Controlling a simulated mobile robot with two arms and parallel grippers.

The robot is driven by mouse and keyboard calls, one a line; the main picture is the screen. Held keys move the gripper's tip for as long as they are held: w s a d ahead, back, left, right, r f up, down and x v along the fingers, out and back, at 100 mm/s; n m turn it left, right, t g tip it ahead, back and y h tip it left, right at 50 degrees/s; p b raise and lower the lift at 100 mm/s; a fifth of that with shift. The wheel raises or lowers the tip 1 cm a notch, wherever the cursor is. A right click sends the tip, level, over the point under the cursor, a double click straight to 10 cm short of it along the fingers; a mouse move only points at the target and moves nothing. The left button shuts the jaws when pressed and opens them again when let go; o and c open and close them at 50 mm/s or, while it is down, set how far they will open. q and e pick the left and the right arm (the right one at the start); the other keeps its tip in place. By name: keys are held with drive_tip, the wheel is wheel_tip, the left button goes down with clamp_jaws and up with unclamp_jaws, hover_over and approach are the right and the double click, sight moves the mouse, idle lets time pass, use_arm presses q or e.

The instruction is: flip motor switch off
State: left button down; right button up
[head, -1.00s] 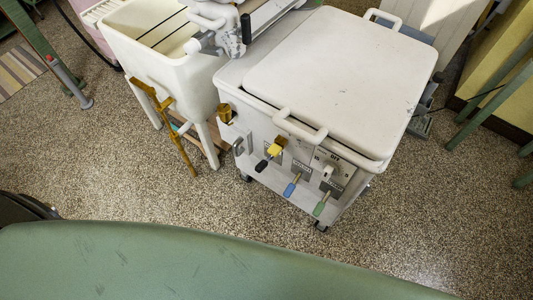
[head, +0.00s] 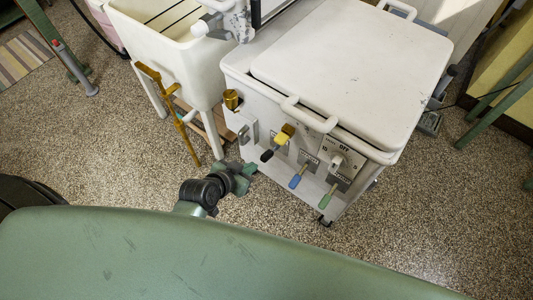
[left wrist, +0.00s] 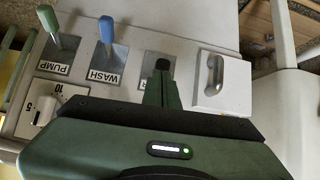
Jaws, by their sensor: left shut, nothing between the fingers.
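The white washer (head: 345,60) has a front control panel. A metal loop-shaped lever on a pale plate (head: 244,134) sits at the panel's left; it shows in the left wrist view (left wrist: 214,75), right of my gripper. I cannot read a motor label on it. My left gripper (head: 249,170) is shut and empty, just in front of the panel below that plate. In the left wrist view its fingertips (left wrist: 162,66) cover part of a third label and lie left of the plate, apart from the metal lever. My right gripper is not in view.
Beside the plate are a black-tipped lever (head: 267,155), a blue WASH lever (head: 296,181), a green PUMP lever (head: 326,201) and a timer dial (head: 337,162). A brass knob (head: 232,100) sits above. A white tub (head: 165,55) with a brass pipe stands left.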

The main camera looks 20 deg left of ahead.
use_arm(q)
wheel_tip(320, 180, up, 7)
drive_tip(key=w+t, duration=0.1)
drive_tip(key=shift+w+d+f+m+h, duration=0.15)
drive_tip(key=shift+w+m+h, duration=0.15)
drive_tip(key=b, duration=0.1)
hover_over(266, 156)
drive_tip(key=w, duration=0.2)
drive_tip(key=f, duration=0.5)
drive_tip(key=shift+s+d+f, duration=0.25)
drive_tip(key=shift+f, duration=0.05)
drive_tip(key=f, duration=0.2)
drive_tip(key=shift+s+a+f+b, duration=0.1)
drive_tip(key=shift+s+f+b, duration=0.2)
drive_tip(key=shift+s, duration=0.1)
drive_tip(key=shift+s+a+f, duration=0.15)
drive_tip(key=shift+s+f, duration=0.1)
drive_tip(key=shift+f, duration=0.4)
